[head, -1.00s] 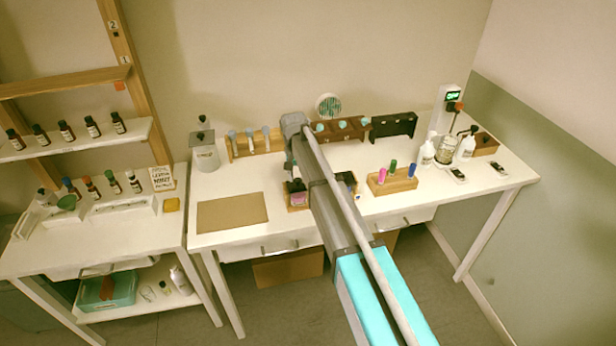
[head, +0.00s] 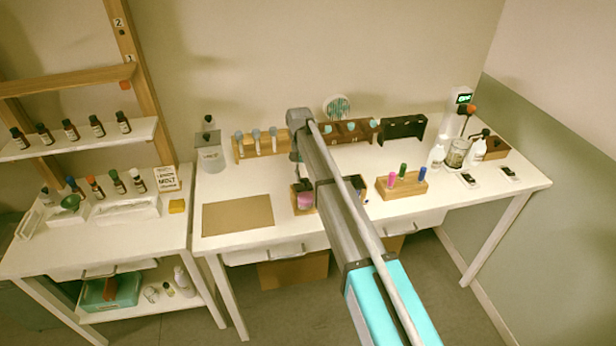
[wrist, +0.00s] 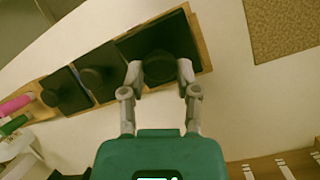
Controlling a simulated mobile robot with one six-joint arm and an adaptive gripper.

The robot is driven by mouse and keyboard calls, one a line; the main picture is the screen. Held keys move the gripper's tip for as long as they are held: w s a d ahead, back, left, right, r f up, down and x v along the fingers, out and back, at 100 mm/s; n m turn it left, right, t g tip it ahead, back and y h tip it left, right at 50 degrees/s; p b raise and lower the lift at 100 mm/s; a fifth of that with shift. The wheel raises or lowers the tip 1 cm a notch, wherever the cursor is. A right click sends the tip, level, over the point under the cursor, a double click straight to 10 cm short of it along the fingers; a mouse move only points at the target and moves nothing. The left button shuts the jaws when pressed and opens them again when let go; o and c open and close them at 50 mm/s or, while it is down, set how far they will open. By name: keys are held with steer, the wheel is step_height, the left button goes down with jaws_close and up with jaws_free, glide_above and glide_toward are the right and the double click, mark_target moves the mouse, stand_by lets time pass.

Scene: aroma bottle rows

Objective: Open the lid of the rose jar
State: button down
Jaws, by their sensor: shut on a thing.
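The rose jar (head: 305,201), with pink contents, stands at the left end of a small wooden holder on the middle table in the head view. My arm hides much of that holder. My gripper (wrist: 159,69) is shut on the round dark knob of a square black lid (wrist: 130,49) in the wrist view, one finger on each side. This lid looks larger than the two other black lids (wrist: 65,90) (wrist: 98,72) in the row. I cannot tell whether it is clear of the jar. In the head view my gripper (head: 298,172) is small and above the pink jar.
A brown mat (head: 237,215) lies left of the holder; it also shows in the wrist view (wrist: 283,28). A wooden block with coloured-cap vials (head: 402,184) stands to the right. Racks (head: 258,145) line the back edge. Bare tabletop lies around the mat.

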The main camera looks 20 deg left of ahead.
steer(key=shift+c, duration=1.7)
jaws_free()
steer(key=shift+s, duration=0.2)
steer(key=shift+w+d, duration=0.1)
steer(key=shift+d, duration=0.1)
